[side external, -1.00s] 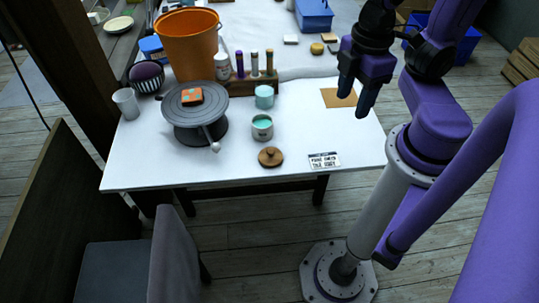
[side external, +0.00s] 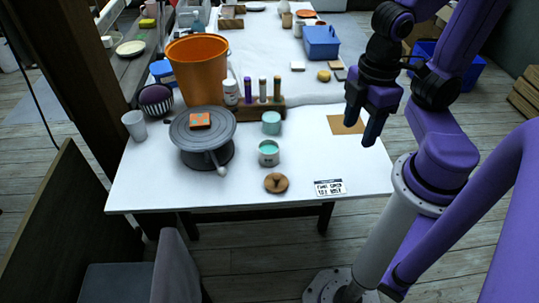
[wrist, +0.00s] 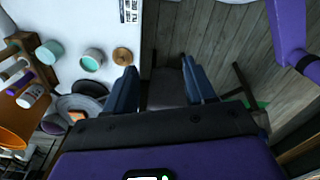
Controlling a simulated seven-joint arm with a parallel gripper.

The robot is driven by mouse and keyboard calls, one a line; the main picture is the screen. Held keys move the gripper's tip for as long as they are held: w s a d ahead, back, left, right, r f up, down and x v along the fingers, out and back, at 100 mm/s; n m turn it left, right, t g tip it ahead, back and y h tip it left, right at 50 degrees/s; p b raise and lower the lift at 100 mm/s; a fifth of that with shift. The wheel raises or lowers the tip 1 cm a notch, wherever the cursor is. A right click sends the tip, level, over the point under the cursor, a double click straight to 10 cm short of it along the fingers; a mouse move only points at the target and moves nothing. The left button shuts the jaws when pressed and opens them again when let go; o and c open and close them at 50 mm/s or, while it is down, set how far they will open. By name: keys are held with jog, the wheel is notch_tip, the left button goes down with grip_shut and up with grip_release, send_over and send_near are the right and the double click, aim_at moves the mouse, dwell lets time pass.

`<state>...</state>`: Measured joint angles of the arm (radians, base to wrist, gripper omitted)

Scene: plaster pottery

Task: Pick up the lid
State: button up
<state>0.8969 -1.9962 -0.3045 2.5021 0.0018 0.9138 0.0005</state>
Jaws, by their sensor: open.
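The round wooden lid (side external: 276,184) with a small knob lies on the white table (side external: 240,192) near its front edge, apart from the pots. It also shows in the wrist view (wrist: 122,57), just beyond one finger. My gripper (side external: 361,130) is open and empty, above and to the right of the lid in the side view. Its two fingers (wrist: 161,84) are spread in the wrist view, with floor and a chair seen between them.
A teal-glazed cup (side external: 268,156) stands just behind the lid, with another (side external: 271,125) farther back. A turntable (side external: 205,150) bears an orange-patterned tile. A printed card (side external: 330,187) lies right of the lid. An orange bucket (side external: 199,68) stands behind. Bare table surrounds the lid.

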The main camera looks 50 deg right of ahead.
jog(key=o, duration=0.8)
jog(key=shift+o, duration=0.2)
jog(key=shift+w, duration=0.1)
jog(key=n, duration=0.5)
send_over(276, 176)
notch_tip(276, 176, down, 11)
jog(key=shift+f, duration=8.65)
